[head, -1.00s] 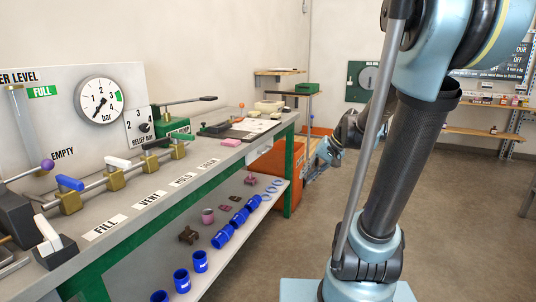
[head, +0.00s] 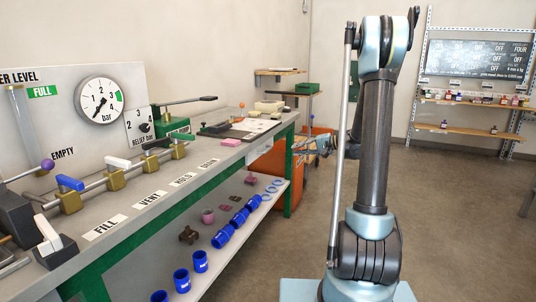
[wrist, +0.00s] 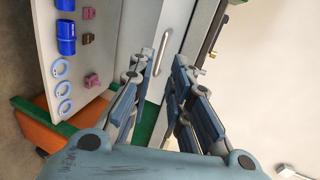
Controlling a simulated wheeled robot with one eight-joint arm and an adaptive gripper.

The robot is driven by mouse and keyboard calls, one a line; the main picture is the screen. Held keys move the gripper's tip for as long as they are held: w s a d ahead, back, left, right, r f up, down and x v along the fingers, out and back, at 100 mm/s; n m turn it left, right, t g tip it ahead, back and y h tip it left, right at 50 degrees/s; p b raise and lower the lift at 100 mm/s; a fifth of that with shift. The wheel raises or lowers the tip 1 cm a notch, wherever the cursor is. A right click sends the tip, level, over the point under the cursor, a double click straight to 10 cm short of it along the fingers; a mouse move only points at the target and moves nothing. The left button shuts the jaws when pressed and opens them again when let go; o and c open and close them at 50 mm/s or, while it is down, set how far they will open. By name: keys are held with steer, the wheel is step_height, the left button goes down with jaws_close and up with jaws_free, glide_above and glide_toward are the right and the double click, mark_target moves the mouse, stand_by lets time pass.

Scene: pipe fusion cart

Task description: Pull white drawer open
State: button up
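The white drawer (head: 262,152) is set under the bench top, near its far end, in the head view. It looks closed. In the wrist view its pale front (wrist: 140,28) faces me and carries a slim metal bar handle (wrist: 163,50). My gripper (wrist: 166,68) is open, and the handle shows between and just beyond its two fingertips. I cannot tell whether either finger touches it. In the head view my gripper (head: 312,146) is small, beside the bench's far end, with the arm behind it partly hidden by my upright arm link.
The bench top (head: 120,212) carries valves, a gauge (head: 101,101) and labels. The lower shelf (head: 228,262) holds blue sleeves and pink fittings. An orange box (head: 272,172) stands under the bench's far end. Floor (head: 450,220) to the right is clear. Shelves stand behind.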

mark_target(268, 150)
steer(key=shift+y, duration=0.5)
steer(key=w+x, duration=0.1)
steer(key=x, duration=0.5)
steer(key=w+x, duration=0.1)
steer(key=x, duration=0.5)
steer(key=w+d+x, duration=0.1)
steer(key=x, duration=0.5)
steer(key=shift+d+f, duration=0.1)
steer(key=shift+f, duration=0.2)
steer(key=shift+c, duration=0.5)
jaws_close()
